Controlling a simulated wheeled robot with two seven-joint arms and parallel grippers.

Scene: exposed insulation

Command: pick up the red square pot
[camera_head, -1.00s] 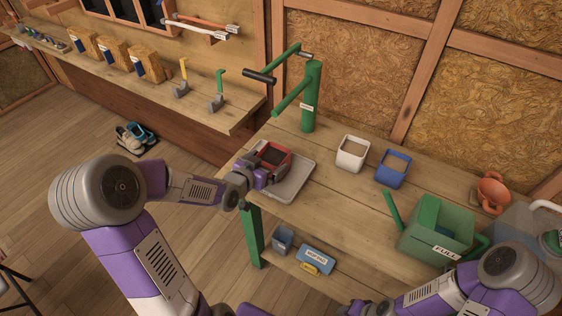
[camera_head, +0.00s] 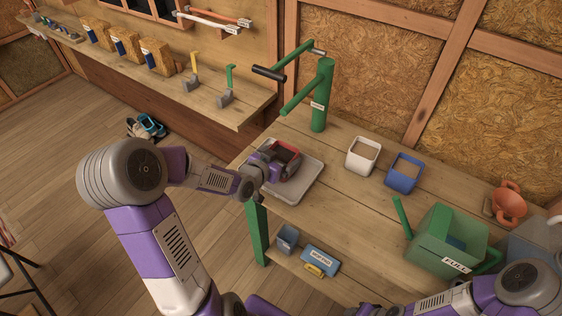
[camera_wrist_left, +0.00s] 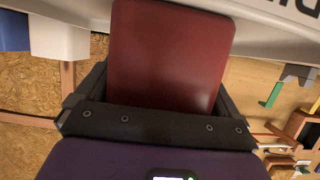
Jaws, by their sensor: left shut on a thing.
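The red square pot (camera_head: 291,154) is at the grey tray (camera_head: 313,182) on the near left part of the workbench, with dark contents inside its rim. My left gripper (camera_head: 273,167) reaches in from the left and is shut on the pot, hiding much of its near side. In the left wrist view the pot's red side (camera_wrist_left: 170,55) fills the space between the two dark fingers. I cannot tell whether the pot's base touches the tray. My right gripper is outside the frame; only parts of my right arm show at the bottom right.
A white pot (camera_head: 362,155) and a blue pot (camera_head: 404,173) stand right of the tray. A green bin (camera_head: 447,240) and an orange pot (camera_head: 509,204) are farther right. A green post (camera_head: 322,95) with arms rises behind the tray. The bench's middle front is clear.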

